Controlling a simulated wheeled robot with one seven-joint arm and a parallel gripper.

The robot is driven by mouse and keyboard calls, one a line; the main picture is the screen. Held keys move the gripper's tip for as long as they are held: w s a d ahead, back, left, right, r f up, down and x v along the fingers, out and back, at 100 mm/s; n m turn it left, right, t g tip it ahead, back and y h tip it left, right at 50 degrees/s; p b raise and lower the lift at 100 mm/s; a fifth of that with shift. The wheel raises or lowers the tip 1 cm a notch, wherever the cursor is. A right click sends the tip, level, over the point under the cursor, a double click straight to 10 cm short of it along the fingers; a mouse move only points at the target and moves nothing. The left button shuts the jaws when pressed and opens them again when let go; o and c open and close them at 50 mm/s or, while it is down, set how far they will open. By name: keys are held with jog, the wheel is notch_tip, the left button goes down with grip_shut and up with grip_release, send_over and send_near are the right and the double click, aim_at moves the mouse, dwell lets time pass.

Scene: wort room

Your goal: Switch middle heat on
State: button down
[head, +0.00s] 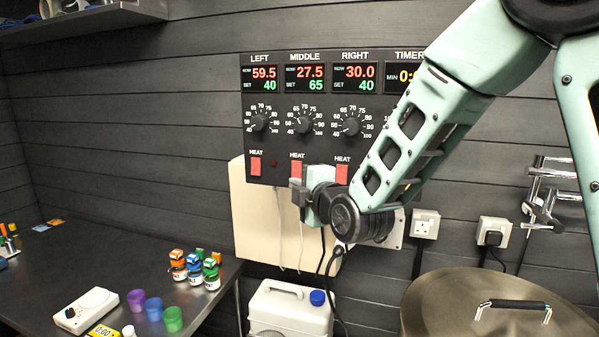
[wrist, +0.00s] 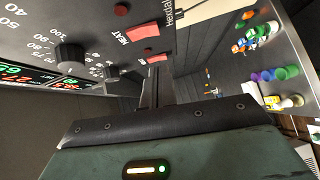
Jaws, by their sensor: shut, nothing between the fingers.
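The dark control panel (head: 285,150) on the wall has three columns marked LEFT, MIDDLE and RIGHT. The middle display (head: 304,79) reads now 27.5, set 65. The red middle heat switch (head: 297,168) is under the middle knob (head: 304,124); its lower part is hidden by my gripper or its tilt is too small to tell. My gripper (head: 298,190) is shut and empty, with its tips at or just below this switch; contact cannot be told. In the wrist view my shut fingers (wrist: 154,90) point along the panel, near a red switch (wrist: 157,58), with another red switch (wrist: 142,32) beside it.
A dark red lamp (head: 274,163) looks unlit. Cables hang below the panel. A steel table (head: 120,262) with small bottles is at left, and a lidded kettle (head: 450,305) at lower right.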

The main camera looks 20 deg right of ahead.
aim_at(293, 176)
jog(key=w+p, duration=0.1)
jog(key=w+d+p, duration=0.1)
jog(key=w, duration=0.1)
jog(key=w+d+p, duration=0.1)
jog(key=w, duration=0.1)
jog(key=shift+f, duration=0.3)
jog(key=shift+w+d+f+b, duration=0.1)
jog(key=shift+w+b, duration=0.15)
jog(key=shift+b, duration=0.6)
jog(key=shift+s+f, duration=0.1)
